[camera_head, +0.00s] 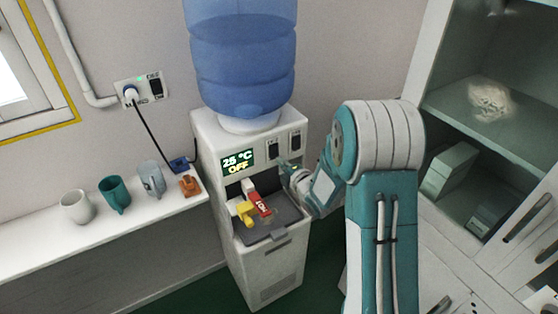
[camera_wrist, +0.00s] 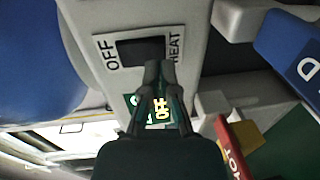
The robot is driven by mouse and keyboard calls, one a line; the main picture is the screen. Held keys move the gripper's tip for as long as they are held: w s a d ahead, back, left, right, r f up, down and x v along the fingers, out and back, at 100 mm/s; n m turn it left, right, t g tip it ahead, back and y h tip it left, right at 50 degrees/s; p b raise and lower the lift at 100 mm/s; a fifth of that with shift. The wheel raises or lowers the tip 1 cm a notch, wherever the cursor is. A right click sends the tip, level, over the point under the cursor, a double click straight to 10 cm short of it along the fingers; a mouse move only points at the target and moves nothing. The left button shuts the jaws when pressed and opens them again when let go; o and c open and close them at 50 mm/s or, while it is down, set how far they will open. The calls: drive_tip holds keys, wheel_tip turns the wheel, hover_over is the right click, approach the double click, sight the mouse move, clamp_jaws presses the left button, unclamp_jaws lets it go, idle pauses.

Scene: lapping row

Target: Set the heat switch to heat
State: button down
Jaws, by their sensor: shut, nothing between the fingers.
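The heat switch (camera_head: 273,149) is a dark rocker on the white front of the water dispenser (camera_head: 247,265), right of the display. In the wrist view the switch (camera_wrist: 138,51) has OFF printed at its left end and HEAT at its right end. The display (camera_head: 238,162) reads 25 °C and OFF. My gripper (camera_head: 285,165) is shut and empty, just below the switch in the head view. In the wrist view its fingertips (camera_wrist: 157,70) overlap the switch's edge near the HEAT end. I cannot tell if they touch it.
A second rocker switch (camera_head: 295,141) sits right of the first. A red HOT tap (camera_head: 260,204) and a yellow part (camera_head: 243,212) are below the display. A blue tap (camera_wrist: 288,48) shows in the wrist view. Several mugs stand on the white shelf (camera_head: 40,242) at left.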

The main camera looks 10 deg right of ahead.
drive_tip(key=shift+x, duration=0.8)
drive_tip(key=shift+w+a+f, duration=0.1)
drive_tip(key=shift+w, duration=0.05)
